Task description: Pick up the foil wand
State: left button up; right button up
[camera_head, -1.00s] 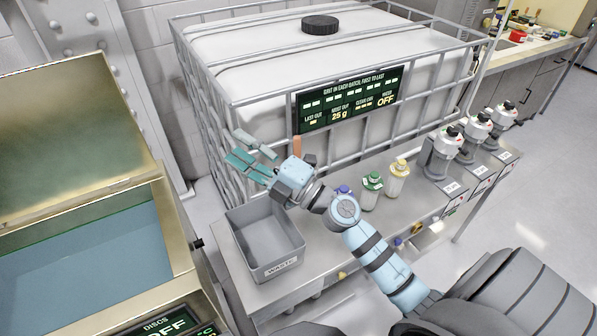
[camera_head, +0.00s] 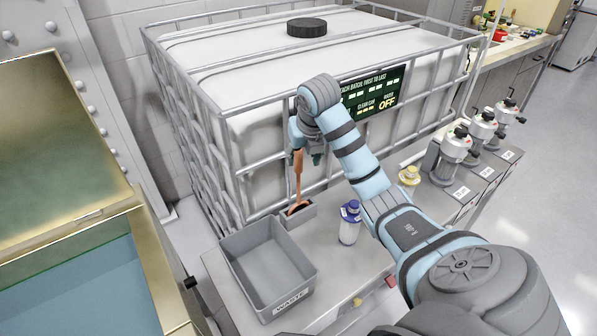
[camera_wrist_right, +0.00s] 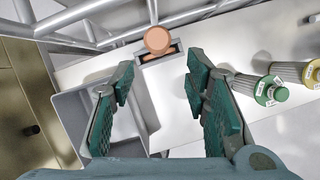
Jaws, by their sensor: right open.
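The copper-brown wand (camera_head: 298,180), which I take for the foil wand, stands upright in a small grey holder (camera_head: 312,212) on the steel bench, beside the waste bin. In the right wrist view its round end (camera_wrist_right: 158,40) faces the camera, ahead of the fingers. My right gripper (camera_wrist_right: 160,82) is open, with its two teal fingers wide apart and nothing between them. In the head view it is beside the wand's upper part and largely hidden behind my wrist. My left gripper is in neither view.
A grey waste bin (camera_head: 228,262) stands left of the holder. A caged white tank (camera_head: 250,130) rises behind.

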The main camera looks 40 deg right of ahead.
aim_at(298, 165)
jog(key=x, duration=0.3)
jog(key=w+x, duration=0.1)
jog(key=x, duration=0.2)
jog(key=shift+w+d, duration=0.1)
jog(key=shift+f, duration=0.3)
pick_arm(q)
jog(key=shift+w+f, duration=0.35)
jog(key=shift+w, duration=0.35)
pick_arm(e)
jog(key=shift+c, duration=0.7)
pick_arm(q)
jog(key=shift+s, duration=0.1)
pick_arm(e)
grip_shut()
